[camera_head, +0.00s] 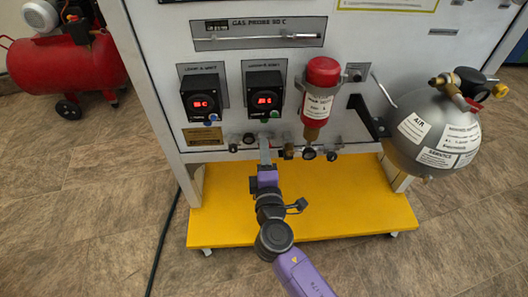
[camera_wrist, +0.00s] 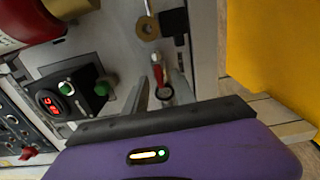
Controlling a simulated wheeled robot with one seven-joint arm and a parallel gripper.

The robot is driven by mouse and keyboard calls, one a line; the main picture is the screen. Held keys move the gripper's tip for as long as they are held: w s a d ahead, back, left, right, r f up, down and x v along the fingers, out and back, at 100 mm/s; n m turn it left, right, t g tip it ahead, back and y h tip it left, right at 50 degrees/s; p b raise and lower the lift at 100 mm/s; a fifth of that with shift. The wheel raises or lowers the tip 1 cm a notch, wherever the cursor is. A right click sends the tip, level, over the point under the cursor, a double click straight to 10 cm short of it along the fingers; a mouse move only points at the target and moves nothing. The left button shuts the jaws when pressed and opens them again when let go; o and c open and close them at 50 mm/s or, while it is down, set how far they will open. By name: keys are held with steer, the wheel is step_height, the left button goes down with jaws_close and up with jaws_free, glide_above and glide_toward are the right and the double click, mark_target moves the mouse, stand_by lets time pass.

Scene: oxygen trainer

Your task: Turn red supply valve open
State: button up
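A small valve with a red handle (camera_wrist: 157,72) shows near the middle of the wrist view, on the lower part of the light panel. In the head view my gripper (camera_head: 264,144) reaches the row of fittings along the panel's bottom edge. There the red handle is not clearly visible, hidden behind or beside my gripper.
Two black display boxes (camera_head: 201,96) (camera_head: 265,92) are above my gripper. A red cylinder (camera_head: 322,78) hangs to their right, with gauges (camera_head: 308,153) below. A grey sphere tank (camera_head: 430,125) stands at right. A yellow base plate (camera_head: 340,200) lies below; a red compressor (camera_head: 65,65) is at left.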

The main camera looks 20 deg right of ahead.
steer(key=p+v, duration=0.1)
steer(key=v, duration=0.6)
steer(key=shift+s, duration=0.3)
steer(key=shift+a, duration=0.1)
steer(key=s+a+m+y, duration=0.4)
steer(key=s+m+y, duration=0.3)
steer(key=s, duration=0.6)
steer(key=s+d+r+m+g, duration=0.1)
steer(key=s+d+r+m, duration=0.15)
steer(key=s, duration=0.45)
steer(key=s+d+r+m+g+h, duration=0.1)
steer(key=s+d+m, duration=0.15)
steer(key=s, duration=0.55)
steer(key=s+d+r+m, duration=0.2)
steer(key=s+m, duration=0.1)
steer(key=s, duration=0.4)
step_height(320, 180, up, 31)
steer(key=p, duration=3)
steer(key=shift+p, duration=0.3)
